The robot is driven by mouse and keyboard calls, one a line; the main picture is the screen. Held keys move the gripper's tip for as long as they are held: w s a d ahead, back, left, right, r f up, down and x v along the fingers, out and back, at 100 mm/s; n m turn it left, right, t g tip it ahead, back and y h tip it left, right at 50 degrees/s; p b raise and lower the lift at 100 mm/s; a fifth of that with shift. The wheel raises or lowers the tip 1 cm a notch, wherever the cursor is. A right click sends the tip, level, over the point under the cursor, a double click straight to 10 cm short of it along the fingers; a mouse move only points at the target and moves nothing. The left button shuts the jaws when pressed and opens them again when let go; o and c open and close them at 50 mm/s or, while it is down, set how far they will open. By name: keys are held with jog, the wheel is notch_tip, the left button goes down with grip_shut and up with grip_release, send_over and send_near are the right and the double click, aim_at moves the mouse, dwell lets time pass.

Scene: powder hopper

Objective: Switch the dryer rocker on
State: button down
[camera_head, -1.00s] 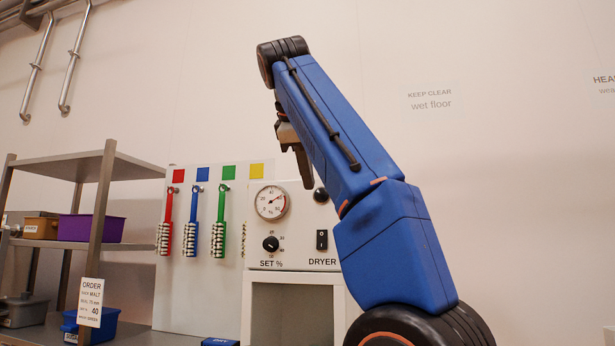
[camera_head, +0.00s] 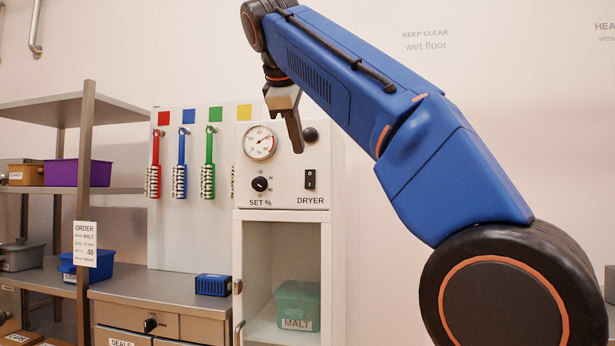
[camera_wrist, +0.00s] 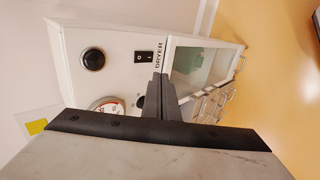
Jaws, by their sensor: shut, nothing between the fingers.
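The dryer rocker (camera_head: 310,179) is a small black switch with white marks, above the word DRYER on the white control panel (camera_head: 283,198). In the wrist view the rocker (camera_wrist: 144,57) shows beyond the fingertips, a little to their left. I cannot tell which way it is tipped. My gripper (camera_head: 298,148) points down in front of the panel, above and left of the rocker in the head view. Its fingers (camera_wrist: 161,80) are closed together and empty. They appear apart from the rocker. They partly hide the set knob (camera_wrist: 139,102) in the wrist view.
A round gauge (camera_head: 260,142), a SET % knob (camera_head: 260,184) and a black round button (camera_head: 311,134) share the panel. Below is a cabinet holding a green MALT bin (camera_head: 297,306). Coloured brushes (camera_head: 181,180) hang at left. A shelf (camera_head: 70,108) stands further left.

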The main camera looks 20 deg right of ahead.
jog(key=shift+f, duration=0.1)
dwell(0.3)
send_near(310, 186)
notch_tip(310, 186, down, 3)
jog(key=shift+w+d+f, duration=0.2)
jog(key=shift+w+d, duration=0.2)
jog(key=shift+w, duration=0.15)
jog(key=shift+w+d+f, duration=0.25)
jog(key=shift+w+d, duration=0.2)
jog(key=shift+w, duration=0.1)
jog(key=shift+w+d, duration=0.4)
jog(key=shift+w, duration=0.15)
jog(key=shift+f, duration=0.1)
jog(key=shift+w+d+f, duration=0.1)
jog(key=shift+w+d, duration=0.05)
